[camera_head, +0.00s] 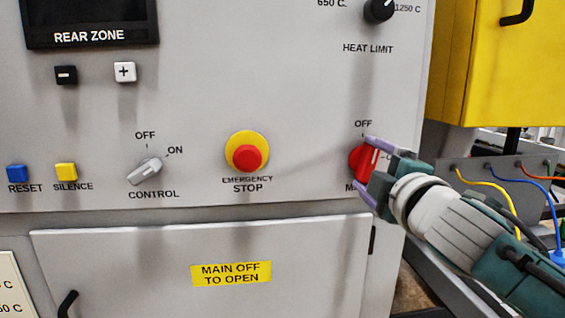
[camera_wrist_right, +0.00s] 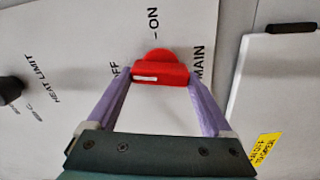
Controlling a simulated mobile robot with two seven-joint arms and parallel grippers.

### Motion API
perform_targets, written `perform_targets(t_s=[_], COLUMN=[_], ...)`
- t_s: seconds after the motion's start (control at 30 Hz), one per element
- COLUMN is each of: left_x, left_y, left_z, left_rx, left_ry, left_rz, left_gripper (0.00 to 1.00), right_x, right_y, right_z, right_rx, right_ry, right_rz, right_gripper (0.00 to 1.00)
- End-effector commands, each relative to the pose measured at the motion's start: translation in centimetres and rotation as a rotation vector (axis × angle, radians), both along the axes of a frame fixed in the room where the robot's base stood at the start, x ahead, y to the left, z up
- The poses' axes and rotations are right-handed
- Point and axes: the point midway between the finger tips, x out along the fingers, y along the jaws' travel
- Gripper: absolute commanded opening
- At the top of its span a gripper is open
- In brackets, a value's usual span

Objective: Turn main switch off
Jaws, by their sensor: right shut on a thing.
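The red main switch (camera_head: 357,162) sits at the lower right of the grey furnace panel, under an OFF label, with the ON label mostly hidden by my gripper. My right gripper (camera_head: 366,165) is shut on its red handle, with one purple finger above and one below. In the right wrist view the switch (camera_wrist_right: 160,57) sits between the two fingers of the right gripper (camera_wrist_right: 160,77). The handle lies across from finger to finger, and its white mark is at the end towards the partly hidden OFF label. My left gripper is not in view.
Left of the switch are the emergency stop button (camera_head: 247,157) and the grey control knob (camera_head: 145,171). The heat limit knob (camera_head: 379,10) is above. A closed door (camera_head: 120,260) with a handle is below. Coloured cables (camera_head: 500,185) and a yellow cabinet (camera_head: 490,70) stand at right.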

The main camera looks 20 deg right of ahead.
Motion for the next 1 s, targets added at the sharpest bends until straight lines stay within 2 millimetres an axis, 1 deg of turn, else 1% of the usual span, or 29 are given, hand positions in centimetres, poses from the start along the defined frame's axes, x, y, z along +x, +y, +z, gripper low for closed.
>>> perform_targets(t_s=[0.2, 0.4, 0.97, 1.0], left_x=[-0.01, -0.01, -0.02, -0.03], left_y=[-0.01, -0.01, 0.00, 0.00], left_z=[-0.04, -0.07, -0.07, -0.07], left_rx=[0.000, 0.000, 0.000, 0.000], left_ry=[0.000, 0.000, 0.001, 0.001], left_rz=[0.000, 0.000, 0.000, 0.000], left_gripper=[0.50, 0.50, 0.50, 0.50], right_x=[0.01, 0.02, 0.02, 0.02], right_y=[0.01, 0.02, 0.02, 0.02], right_z=[0.00, -0.03, -0.03, -0.03], right_rx=[-0.123, -0.186, -0.215, -0.215], right_ry=[0.028, 0.043, 0.050, 0.050], right_rz=[0.001, 0.001, 0.001, 0.001], right_gripper=[0.29, 0.29, 0.29, 0.88])
